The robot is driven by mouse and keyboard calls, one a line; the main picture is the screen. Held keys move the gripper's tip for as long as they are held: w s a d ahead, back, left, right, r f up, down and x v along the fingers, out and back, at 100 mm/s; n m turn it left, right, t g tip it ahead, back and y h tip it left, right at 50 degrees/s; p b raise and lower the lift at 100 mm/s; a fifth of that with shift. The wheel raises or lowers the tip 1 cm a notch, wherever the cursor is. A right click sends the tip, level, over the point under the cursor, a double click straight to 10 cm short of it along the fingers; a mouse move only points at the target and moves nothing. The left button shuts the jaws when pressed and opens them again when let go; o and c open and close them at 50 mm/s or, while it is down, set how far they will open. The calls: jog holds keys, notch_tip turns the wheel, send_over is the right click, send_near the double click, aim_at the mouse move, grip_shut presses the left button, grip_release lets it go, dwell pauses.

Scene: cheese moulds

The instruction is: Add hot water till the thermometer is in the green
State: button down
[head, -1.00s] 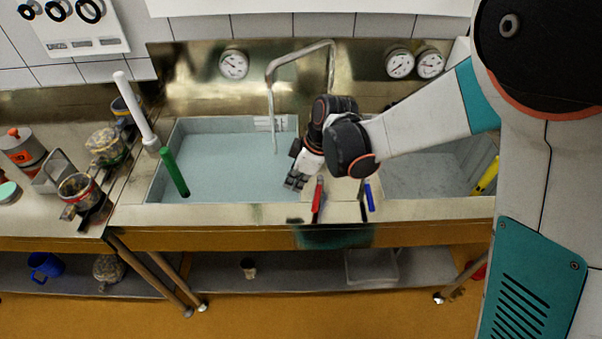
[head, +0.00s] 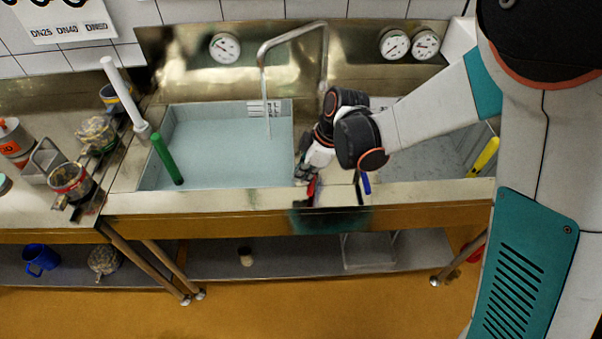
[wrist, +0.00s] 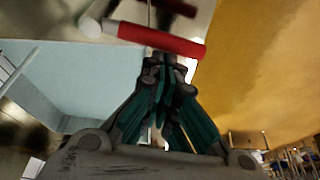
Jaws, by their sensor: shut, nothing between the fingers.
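My gripper (head: 304,172) is shut and empty at the right front corner of the blue-grey water basin (head: 150,180). Its fingertips (wrist: 168,68) are right at the red lever handle (wrist: 165,40), which also shows in the head view (head: 312,187). I cannot tell whether they touch it. A blue lever handle (head: 366,184) stands just right of the red one. A bent metal spout (head: 262,62) arches over the basin, with a thin stream below its end. A round dial (head: 225,48) is on the back panel above the basin; its reading is too small to tell.
Two more dials (head: 410,45) are at the back right. A green-handled rod (head: 168,158) leans in the basin, and a white pipe (head: 125,95) stands at its left. A second basin with a yellow handle (head: 484,157) lies right, partly behind my arm.

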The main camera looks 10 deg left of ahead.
jog(key=shift+d+f+n, duration=0.1)
jog(key=shift+d+n, duration=0.15)
jog(key=shift+n, duration=0.05)
jog(key=shift+s+d+b, duration=0.15)
jog(key=shift+d+b, duration=0.2)
jog(key=shift+d, duration=0.15)
jog(key=a, duration=0.1)
jog(key=a+r, duration=0.1)
jog(key=a, duration=0.2)
jog(key=shift+s+r, duration=0.35)
jog(key=shift+s, duration=0.05)
jog(key=p+v, duration=0.2)
jog(key=v, duration=0.7)
jog(key=shift+w+d+p, duration=0.2)
jog(key=shift+w+p, duration=0.05)
jog(key=shift+p, duration=0.1)
dwell(1.1)
